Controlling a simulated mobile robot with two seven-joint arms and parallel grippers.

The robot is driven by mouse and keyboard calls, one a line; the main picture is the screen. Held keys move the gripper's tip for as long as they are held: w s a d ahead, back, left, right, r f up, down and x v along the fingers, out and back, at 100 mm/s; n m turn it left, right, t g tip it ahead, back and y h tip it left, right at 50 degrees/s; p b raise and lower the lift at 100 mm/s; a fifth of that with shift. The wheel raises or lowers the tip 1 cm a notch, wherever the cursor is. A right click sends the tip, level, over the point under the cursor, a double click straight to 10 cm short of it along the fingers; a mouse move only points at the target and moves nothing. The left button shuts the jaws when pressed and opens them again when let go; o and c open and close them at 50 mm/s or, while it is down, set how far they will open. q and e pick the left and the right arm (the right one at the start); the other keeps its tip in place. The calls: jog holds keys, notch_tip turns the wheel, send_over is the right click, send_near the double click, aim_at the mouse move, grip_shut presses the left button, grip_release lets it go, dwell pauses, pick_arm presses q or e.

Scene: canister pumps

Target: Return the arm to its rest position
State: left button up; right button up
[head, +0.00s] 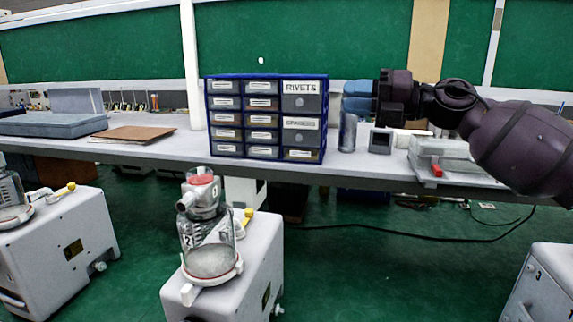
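My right arm (520,150) comes in from the right, purple and black, and reaches left above the workbench. Its gripper (356,97) points left, with blue finger parts at its end, just right of the drawer cabinet. The fingers overlap in this view, so I cannot tell whether they are open or shut, and I see nothing clearly held. My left arm and gripper are out of view.
The workbench (170,150) carries a blue drawer cabinet (230,133), a grey cylinder (347,133) below the gripper, and a small grey box (380,141). A clear canister (210,240) stands on a white pump unit (255,255). More units stand left (60,245) and right (545,285).

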jog(key=s+d+f+m+t+h, duration=0.1)
jog(key=d+f+m+t+h, duration=0.25)
jog(key=f+m, duration=0.65)
jog(key=s+d+f+m+t+h, duration=0.15)
jog(key=f+m+t+h, duration=0.3)
jog(key=f+m, duration=0.55)
jog(key=s+d+f+m+t+h, duration=0.1)
jog(key=d+f+m+t+h, duration=0.2)
jog(key=f+m+t, duration=0.7)
jog(key=s+d+f+m+g+h, duration=0.3)
jog(key=s+f+g, duration=0.3)
jog(key=s+f, duration=0.8)
jog(key=s+d+f+m+g+h, duration=0.3)
jog(key=s+d+f+m+g, duration=0.1)
jog(key=s+f, duration=1.1)
notch_tip(320, 180, down, 2)
jog(key=shift+f+g+h, duration=0.15)
jog(key=shift+g+h, duration=0.15)
jog(key=shift+g, duration=0.6)
